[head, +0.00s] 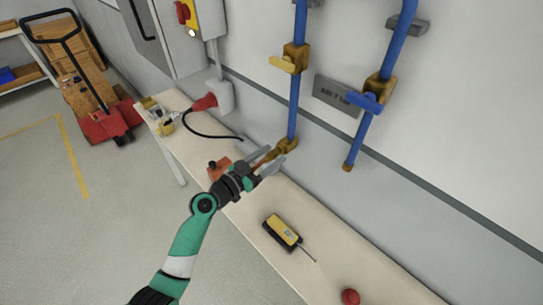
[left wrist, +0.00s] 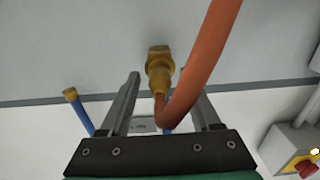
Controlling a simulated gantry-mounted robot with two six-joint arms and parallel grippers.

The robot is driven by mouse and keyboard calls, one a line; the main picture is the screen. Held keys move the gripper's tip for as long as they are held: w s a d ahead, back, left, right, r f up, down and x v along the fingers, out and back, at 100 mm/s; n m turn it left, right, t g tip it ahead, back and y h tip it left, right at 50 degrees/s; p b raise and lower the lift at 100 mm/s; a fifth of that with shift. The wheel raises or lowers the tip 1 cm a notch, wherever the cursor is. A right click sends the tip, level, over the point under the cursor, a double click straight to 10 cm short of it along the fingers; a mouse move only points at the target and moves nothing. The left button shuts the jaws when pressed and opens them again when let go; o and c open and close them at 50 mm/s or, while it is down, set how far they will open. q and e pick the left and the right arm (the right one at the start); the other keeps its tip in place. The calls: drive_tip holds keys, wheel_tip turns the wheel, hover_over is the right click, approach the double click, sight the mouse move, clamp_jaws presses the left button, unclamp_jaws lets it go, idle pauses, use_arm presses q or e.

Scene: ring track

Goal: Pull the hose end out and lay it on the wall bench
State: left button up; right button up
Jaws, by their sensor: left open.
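A brass coupling (head: 285,147) sits at the lower end of the left blue pipe on the wall. In the left wrist view, the orange hose (left wrist: 205,60) bends up from its end at the brass fitting (left wrist: 158,62). My left gripper (head: 270,165) is open, its two fingers reaching toward the coupling from below left. In the left wrist view the hose end lies between the open fingers (left wrist: 166,95), with gaps at both sides. In the head view the gripper hides most of the hose. The wall bench (head: 345,245) runs along the wall below. My right gripper is not in view.
On the bench are a yellow and black meter (head: 283,231), a red round object (head: 350,297), an orange item (head: 217,169) and a black cable (head: 210,134). A second blue pipe (head: 380,90) with a blue valve hangs to the right. A red pallet truck (head: 105,122) stands at left.

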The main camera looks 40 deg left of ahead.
sight(264, 161)
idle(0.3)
use_arm(q)
clamp_jaws()
idle(1.4)
drive_tip(key=shift+s+a, duration=0.2)
drive_tip(key=shift+s, duration=2.8)
